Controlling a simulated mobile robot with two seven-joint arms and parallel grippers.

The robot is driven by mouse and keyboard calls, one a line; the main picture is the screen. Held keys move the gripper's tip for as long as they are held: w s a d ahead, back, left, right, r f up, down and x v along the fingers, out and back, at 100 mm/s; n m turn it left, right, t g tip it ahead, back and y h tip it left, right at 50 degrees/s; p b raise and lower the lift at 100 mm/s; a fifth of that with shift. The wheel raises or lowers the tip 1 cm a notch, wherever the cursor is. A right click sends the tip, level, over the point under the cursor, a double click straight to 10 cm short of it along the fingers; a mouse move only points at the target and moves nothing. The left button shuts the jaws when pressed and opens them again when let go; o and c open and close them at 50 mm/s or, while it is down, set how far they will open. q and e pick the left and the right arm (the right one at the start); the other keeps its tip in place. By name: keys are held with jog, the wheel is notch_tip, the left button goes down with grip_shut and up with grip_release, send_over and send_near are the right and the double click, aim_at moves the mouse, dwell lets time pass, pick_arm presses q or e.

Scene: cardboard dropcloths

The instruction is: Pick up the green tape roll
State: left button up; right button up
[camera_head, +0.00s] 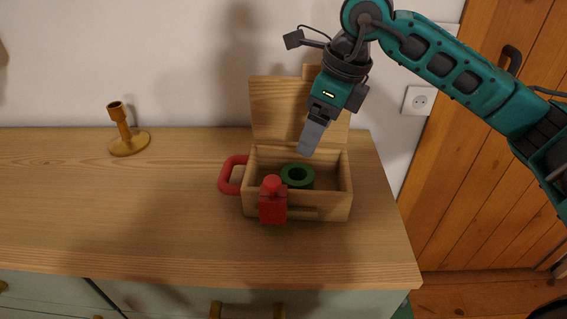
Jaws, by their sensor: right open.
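The green tape roll (298,175) lies inside an open wooden box (335,206) on the dresser top. Its round hole faces up, and the box's front wall hides its lower part. My right gripper (308,149) points down over the box, a little above the tape roll and slightly to its right. It is open and empty, seen nearly edge-on, and it appears apart from the roll. My left gripper is not in view.
A red bottle (272,203) stands in front of the box. A red ring-shaped handle (226,176) is at the box's left side. The raised lid (275,105) stands behind. A candle holder (127,141) stands at the far left; the wooden top between is clear.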

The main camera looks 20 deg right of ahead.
send_near(298, 174)
jog(key=a+f, duration=0.1)
jog(key=s+a+f, duration=0.1)
jog(key=f, duration=0.1)
jog(key=shift+s, duration=0.1)
jog(key=shift+b+x, duration=0.3)
jog(key=shift+x, duration=2.35)
jog(key=shift+d+r, duration=0.1)
jog(key=shift+c, duration=0.5)
jog(key=c, duration=0.6)
jog(key=shift+c, duration=0.2)
